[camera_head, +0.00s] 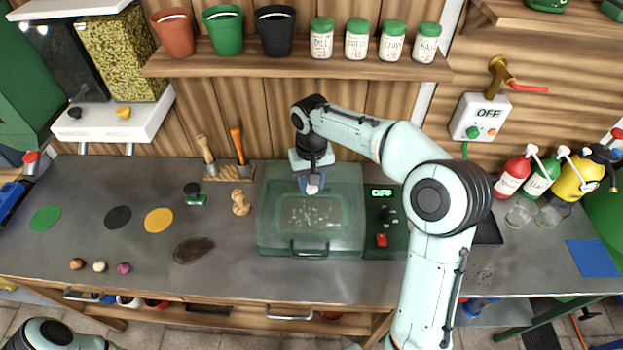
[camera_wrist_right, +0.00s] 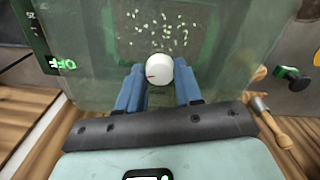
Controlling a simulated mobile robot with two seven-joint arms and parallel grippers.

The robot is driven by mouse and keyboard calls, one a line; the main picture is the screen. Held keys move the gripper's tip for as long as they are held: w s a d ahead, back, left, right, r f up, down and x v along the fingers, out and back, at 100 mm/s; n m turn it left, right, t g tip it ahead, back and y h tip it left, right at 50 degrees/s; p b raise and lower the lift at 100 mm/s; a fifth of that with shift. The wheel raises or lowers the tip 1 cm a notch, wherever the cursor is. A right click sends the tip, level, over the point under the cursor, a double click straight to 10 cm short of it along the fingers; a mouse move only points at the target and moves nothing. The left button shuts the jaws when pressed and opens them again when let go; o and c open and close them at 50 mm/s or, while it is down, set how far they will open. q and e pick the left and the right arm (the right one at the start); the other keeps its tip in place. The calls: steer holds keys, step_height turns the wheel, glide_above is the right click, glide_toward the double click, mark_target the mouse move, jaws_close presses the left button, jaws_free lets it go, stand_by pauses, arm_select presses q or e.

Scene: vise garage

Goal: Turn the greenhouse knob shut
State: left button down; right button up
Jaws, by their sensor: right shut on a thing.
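The greenhouse (camera_head: 278,240) is a clear, green-tinted box on the bench, with a handle at its front and pale seeds showing inside. Its white round knob (camera_head: 313,189) is on the top of the lid. In the right wrist view the knob (camera_wrist_right: 158,70) has a red mark pointing left. My right gripper (camera_head: 311,181) comes down from above at the back of the lid. Its two blue fingers (camera_wrist_right: 160,88) are shut on the knob, one on each side. My left gripper is out of view; only part of my left arm shows at the bottom left.
A control panel (camera_head: 383,216) with a green OFF display and a red switch adjoins the greenhouse on the right. A wooden figure (camera_head: 240,202) and a green-based stamp (camera_head: 194,195) stand to its left.

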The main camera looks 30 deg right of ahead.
steer(key=n, duration=0.3)
steer(key=shift+n, duration=0.4)
steer(key=n, duration=0.3)
steer(key=shift+n, duration=0.3)
steer(key=n, duration=0.3)
steer(key=shift+n, duration=2.2)
steer(key=o, duration=1)
steer(key=shift+o, duration=0.2)
